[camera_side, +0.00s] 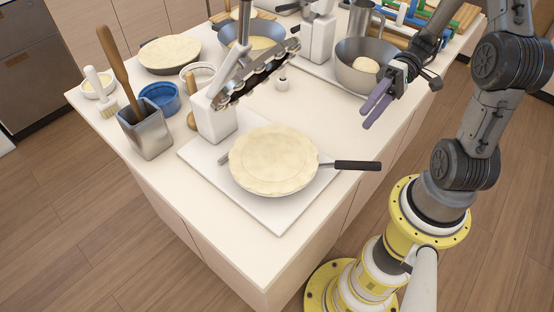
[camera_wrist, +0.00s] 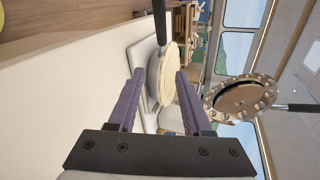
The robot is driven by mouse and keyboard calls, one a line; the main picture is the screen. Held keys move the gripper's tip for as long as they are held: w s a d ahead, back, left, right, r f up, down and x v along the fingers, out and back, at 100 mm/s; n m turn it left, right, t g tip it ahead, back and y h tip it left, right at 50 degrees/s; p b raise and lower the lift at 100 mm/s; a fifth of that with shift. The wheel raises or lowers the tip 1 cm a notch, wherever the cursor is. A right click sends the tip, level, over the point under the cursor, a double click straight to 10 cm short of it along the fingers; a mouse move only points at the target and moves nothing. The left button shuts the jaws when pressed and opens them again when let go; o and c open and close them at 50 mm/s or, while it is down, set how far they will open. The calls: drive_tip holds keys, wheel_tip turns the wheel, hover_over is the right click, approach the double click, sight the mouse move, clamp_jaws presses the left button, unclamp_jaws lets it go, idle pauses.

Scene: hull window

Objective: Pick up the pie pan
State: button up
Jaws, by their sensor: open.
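The pie pan (camera_side: 283,193) is a round metal pan filled by a pale, crimped pie crust (camera_side: 272,158). It sits on the white base plate (camera_side: 220,172) of a press near the counter's front corner. A dark handle (camera_side: 357,165) sticks out to the right beside it. My gripper (camera_side: 366,118) has purple fingers and is open and empty, above and to the right of the pan, clear of it. In the wrist view the pan (camera_wrist: 153,76) shows between and beyond the open fingers, its handle (camera_wrist: 159,22) at the top. The pan's underside is hidden.
The press's raised studded top (camera_side: 258,76) hangs behind and above the pan; it also shows in the wrist view (camera_wrist: 238,97). A metal utensil holder (camera_side: 146,133) and blue bowl (camera_side: 160,96) stand left. A steel bowl with dough (camera_side: 353,78) stands behind my gripper.

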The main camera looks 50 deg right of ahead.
approach(304, 163)
drive_tip(key=shift+m, duration=0.3)
drive_tip(key=s+f, duration=0.1)
drive_tip(key=s+d+f, duration=0.1)
drive_tip(key=s, duration=0.1)
drive_tip(key=shift+s+d+f, duration=0.1)
drive_tip(key=shift+s+f, duration=0.1)
drive_tip(key=shift+f, duration=0.05)
drive_tip(key=x, duration=0.4)
drive_tip(key=shift+s+r, duration=0.1)
drive_tip(key=shift+r, duration=0.3)
drive_tip(key=shift+x, duration=0.75)
drive_tip(key=shift+c, duration=0.2)
clamp_jaws()
